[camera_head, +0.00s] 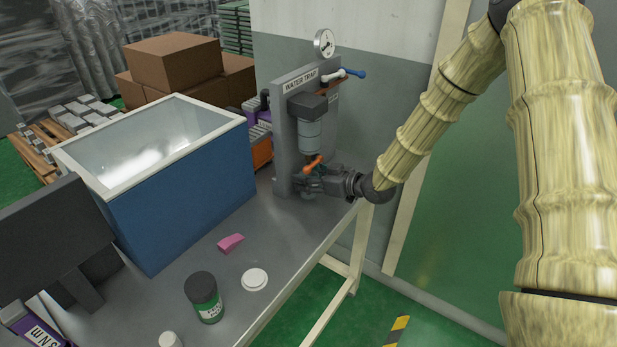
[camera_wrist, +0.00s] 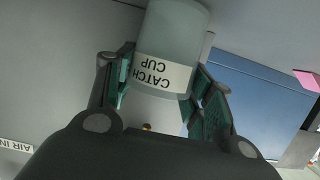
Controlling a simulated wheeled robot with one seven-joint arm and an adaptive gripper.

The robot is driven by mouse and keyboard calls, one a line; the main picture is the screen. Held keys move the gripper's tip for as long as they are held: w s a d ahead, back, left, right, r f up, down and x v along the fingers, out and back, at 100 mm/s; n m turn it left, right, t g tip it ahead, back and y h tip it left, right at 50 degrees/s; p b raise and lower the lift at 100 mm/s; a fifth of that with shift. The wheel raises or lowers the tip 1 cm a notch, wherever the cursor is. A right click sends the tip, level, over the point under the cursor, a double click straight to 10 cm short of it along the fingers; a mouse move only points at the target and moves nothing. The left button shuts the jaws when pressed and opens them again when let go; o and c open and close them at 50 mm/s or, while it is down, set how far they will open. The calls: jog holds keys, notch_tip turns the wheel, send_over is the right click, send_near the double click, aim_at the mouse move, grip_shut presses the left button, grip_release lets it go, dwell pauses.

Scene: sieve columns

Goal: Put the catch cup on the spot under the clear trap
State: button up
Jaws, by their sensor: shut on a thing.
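My gripper (camera_head: 312,184) is low in front of the grey water trap panel (camera_head: 292,150), at its foot. In the wrist view my gripper (camera_wrist: 162,75) is shut on the catch cup (camera_wrist: 178,25), a pale translucent cylinder with a white label that reads upside down there. One finger is on each side of it. In the head view I cannot make out the cup apart from the gripper and the fittings. The clear trap (camera_head: 309,134) hangs under a dark block on the panel, with an orange lever (camera_head: 313,164) below it. The spot under it is hidden.
A blue tub (camera_head: 190,190) stands left of the panel. A pink block (camera_head: 231,243), a white disc (camera_head: 255,279) and a green jar with a dark lid (camera_head: 204,297) are on the grey bench (camera_head: 290,240). A gauge (camera_head: 324,42) tops the panel.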

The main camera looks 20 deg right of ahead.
jog(key=shift+f, duration=0.15)
jog(key=o, duration=0.9)
jog(key=shift+d, duration=0.1)
jog(key=shift+s+d+r, duration=0.1)
jog(key=shift+r, duration=0.1)
jog(key=v, duration=1.1)
jog(key=shift+s+d+r, duration=0.15)
jog(key=shift+s+r, duration=0.05)
jog(key=shift+s, duration=0.1)
